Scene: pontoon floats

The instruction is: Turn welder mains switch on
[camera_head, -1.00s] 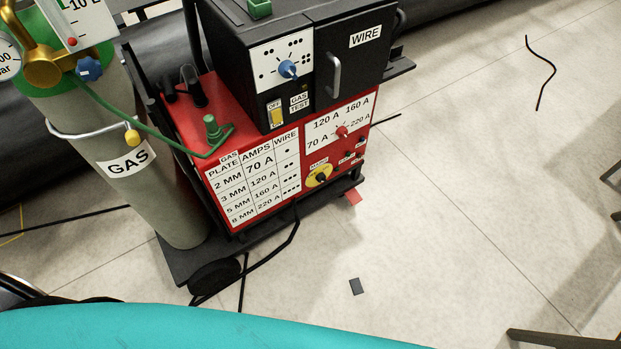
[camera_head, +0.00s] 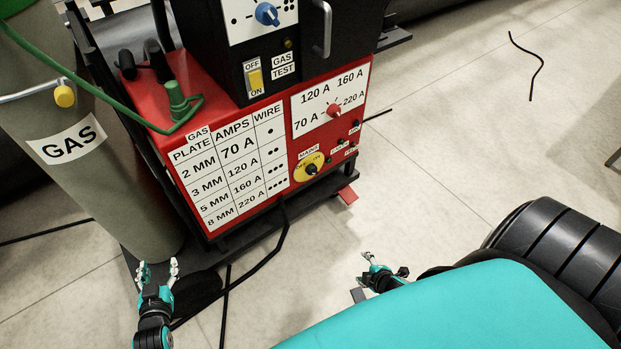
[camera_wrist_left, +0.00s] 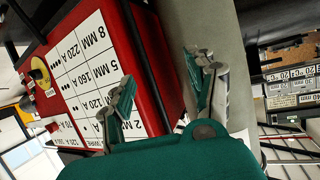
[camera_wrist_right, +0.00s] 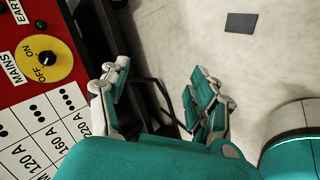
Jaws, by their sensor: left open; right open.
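The mains switch (camera_head: 311,168) is a black knob on a round yellow plate marked OFF and ON, low on the welder's red front panel (camera_head: 280,200). The mains switch also shows at the upper left of the right wrist view (camera_wrist_right: 46,58) and at the left of the left wrist view (camera_wrist_left: 40,74). I cannot tell clearly which mark the knob points to. My left gripper (camera_head: 158,267) is open and empty, low in front of the gas cylinder and the cart's left end. My right gripper (camera_head: 370,260) is open and empty, below and right of the switch, apart from it.
A grey gas cylinder (camera_head: 85,160) with a green hose stands left of the welder. A black cable (camera_head: 284,235) hangs in front of the panel to the floor. A red piece (camera_head: 347,195) sticks out at the cart's right corner. The floor to the right is mostly clear.

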